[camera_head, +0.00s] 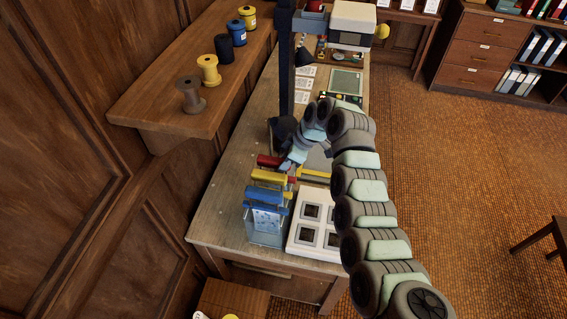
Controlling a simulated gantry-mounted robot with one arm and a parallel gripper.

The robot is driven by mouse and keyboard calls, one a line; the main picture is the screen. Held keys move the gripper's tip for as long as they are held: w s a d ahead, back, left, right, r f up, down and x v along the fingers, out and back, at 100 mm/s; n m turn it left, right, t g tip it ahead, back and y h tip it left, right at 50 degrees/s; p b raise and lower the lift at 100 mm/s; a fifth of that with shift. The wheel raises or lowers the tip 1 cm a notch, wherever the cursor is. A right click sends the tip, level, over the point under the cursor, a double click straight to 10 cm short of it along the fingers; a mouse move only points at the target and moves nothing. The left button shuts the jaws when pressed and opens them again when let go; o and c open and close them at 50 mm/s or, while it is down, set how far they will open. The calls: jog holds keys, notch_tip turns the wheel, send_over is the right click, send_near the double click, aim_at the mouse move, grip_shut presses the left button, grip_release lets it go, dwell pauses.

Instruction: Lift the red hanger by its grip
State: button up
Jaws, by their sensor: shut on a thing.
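The red hanger (268,161) is near the left side of the wooden bench, behind a yellow hanger (270,178) and a blue hanger (268,193). My gripper (289,165) is at the right end of the red hanger and is shut on it. The fingertips are small and partly hidden by my arm, so the exact contact is hard to see. Whatever is below the red hanger is hidden by the nearer hangers.
A clear tank (266,228) stands below the blue hanger at the bench's front. A white tray (293,243) with square openings is close on its right. A wooden shelf (150,110) with several spools is at the left. A dark column (287,80) rises behind.

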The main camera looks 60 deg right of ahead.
grip_shut()
